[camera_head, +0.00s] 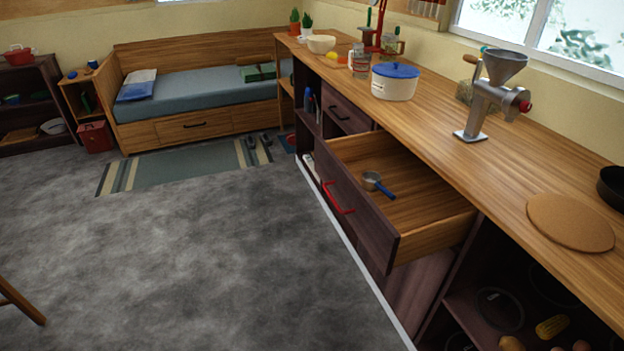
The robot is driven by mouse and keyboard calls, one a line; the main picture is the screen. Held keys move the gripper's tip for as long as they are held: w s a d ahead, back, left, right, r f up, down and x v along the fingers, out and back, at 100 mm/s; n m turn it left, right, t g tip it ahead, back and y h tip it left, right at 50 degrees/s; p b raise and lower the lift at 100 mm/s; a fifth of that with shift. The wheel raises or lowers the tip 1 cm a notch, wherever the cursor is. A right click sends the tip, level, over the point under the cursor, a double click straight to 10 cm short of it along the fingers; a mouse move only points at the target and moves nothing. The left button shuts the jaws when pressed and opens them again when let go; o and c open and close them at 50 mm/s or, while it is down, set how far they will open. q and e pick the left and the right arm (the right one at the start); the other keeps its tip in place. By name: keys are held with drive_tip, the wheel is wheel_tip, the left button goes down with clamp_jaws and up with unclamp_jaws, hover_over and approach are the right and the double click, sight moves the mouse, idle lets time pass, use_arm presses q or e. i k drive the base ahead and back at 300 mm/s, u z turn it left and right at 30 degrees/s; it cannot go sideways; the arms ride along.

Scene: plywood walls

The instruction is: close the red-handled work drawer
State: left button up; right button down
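The red-handled work drawer (355,212) is pulled well out from under the wooden countertop, at the centre right of the head view. Its red handle (338,198) is on the dark front panel, which faces left. Nothing touches the drawer front. Neither of my grippers shows in this view.
The countertop (440,130) carries a blue-lidded white pot (395,82), a metal grinder (495,92) and a round cork mat (570,222). Open shelves with vegetables (552,326) lie below at right. The grey floor (220,260) left of the drawer is clear.

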sight(427, 216)
drive_tip(key=u, duration=0.55)
drive_tip(key=i, duration=1)
drive_tip(key=u, duration=0.2)
